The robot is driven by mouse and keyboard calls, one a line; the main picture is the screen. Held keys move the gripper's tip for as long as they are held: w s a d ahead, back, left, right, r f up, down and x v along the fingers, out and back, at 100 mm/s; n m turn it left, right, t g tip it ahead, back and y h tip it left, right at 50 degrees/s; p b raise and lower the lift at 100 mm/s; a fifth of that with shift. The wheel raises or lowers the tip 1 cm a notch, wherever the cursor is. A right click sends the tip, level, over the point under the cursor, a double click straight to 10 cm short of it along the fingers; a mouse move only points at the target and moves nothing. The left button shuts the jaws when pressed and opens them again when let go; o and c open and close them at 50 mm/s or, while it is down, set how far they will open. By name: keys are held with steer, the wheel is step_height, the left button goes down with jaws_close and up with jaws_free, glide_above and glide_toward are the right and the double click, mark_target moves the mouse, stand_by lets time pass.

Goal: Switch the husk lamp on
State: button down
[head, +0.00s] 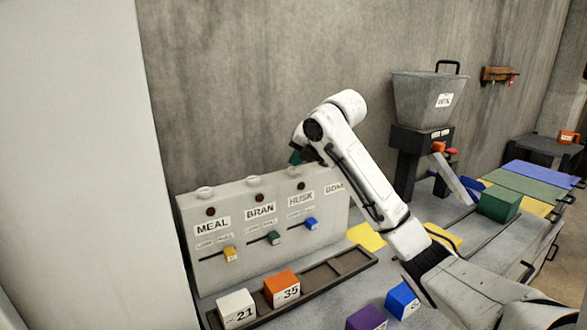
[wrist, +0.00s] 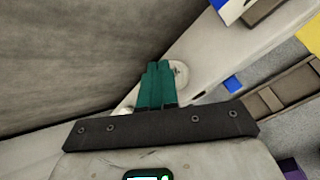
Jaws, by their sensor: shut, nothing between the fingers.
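The grey panel (head: 262,240) stands against the wall with labels MEAL, BRAN, HUSK and a partly hidden fourth. The HUSK label (head: 301,198) has a dark round knob (head: 301,185) above it and a pale round lamp (head: 297,171) on the panel's top edge. I see no clear glow on it. My gripper (head: 295,158) is shut and empty, its teal fingers just above that lamp. In the wrist view the closed fingers (wrist: 156,85) lie beside a pale disc (wrist: 180,72) that they partly hide; contact cannot be told. My arm hides the panel's right end.
Purple and blue blocks lie on the table. A hopper (head: 428,100) stands at the right.

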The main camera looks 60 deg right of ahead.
mark_target(297, 169)
steer(key=shift+f, duration=0.15)
stand_by(0.4)
steer(key=shift+f+b, duration=0.3)
steer(key=shift+r, duration=0.1)
steer(key=shift+r+p, duration=0.3)
steer(key=shift+r, duration=0.1)
stand_by(0.3)
steer(key=shift+r+p, duration=2.15)
steer(key=shift+r, duration=0.8)
